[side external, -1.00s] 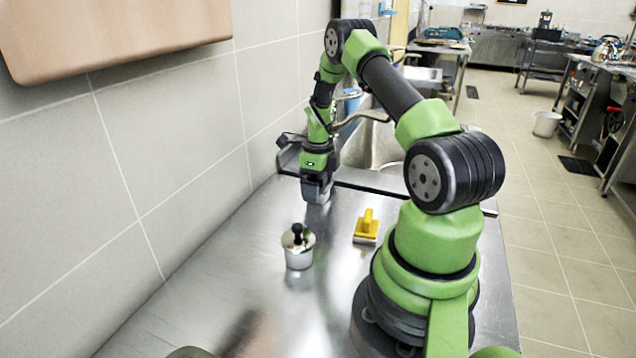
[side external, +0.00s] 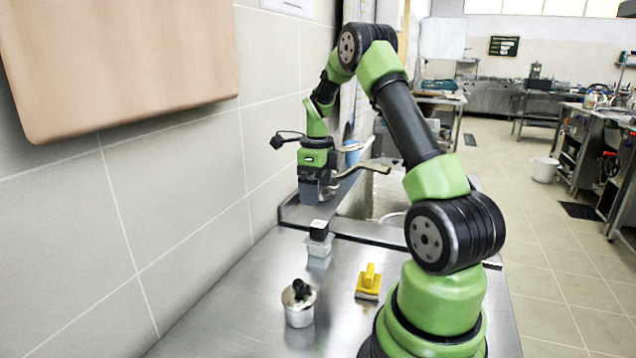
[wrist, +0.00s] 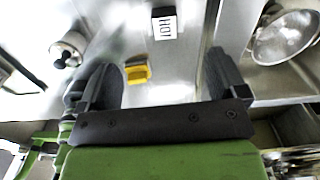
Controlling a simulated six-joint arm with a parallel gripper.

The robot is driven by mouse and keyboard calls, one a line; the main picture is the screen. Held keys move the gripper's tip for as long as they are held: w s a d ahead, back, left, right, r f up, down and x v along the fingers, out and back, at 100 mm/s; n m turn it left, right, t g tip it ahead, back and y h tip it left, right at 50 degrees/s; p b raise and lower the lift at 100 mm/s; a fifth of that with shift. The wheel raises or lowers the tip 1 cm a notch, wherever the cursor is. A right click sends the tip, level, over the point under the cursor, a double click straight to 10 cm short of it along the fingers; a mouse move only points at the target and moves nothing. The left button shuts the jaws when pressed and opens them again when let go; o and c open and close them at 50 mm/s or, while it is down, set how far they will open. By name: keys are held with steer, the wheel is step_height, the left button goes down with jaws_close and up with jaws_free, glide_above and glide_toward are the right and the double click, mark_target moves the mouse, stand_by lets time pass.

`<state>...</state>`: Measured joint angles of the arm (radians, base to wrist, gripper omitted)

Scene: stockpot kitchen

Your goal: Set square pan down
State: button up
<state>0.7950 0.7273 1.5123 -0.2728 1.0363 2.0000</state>
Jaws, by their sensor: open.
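The square pan (side external: 319,248) is a small grey metal container with a black block on top. It stands upright on the steel counter, left of the sink. In the wrist view its black top (wrist: 165,13) carries a white label reading "HOT".
A round metal pot (side external: 299,310) with a black knob and a yellow-handled scraper or brush (side external: 368,283) stand on the counter (side external: 250,290). The tiled wall is at left. The sink (side external: 375,200), with a strainer-like bowl (wrist: 285,35), lies behind. Counter around the pan is clear.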

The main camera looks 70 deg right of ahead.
steer(key=a+r+n+t, duration=0.4)
steer(key=a+r+n, duration=1.05)
steer(key=a, duration=0.25)
steer(key=s+a+r+n+t+y, duration=0.1)
steer(key=s+a+n+t+y, duration=0.1)
steer(key=s+a+n, duration=0.9)
steer(key=a+n+t, duration=0.1)
steer(key=n, duration=0.4)
steer(key=shift+s+n, duration=0.2)
steer(key=shift+n, duration=0.15)
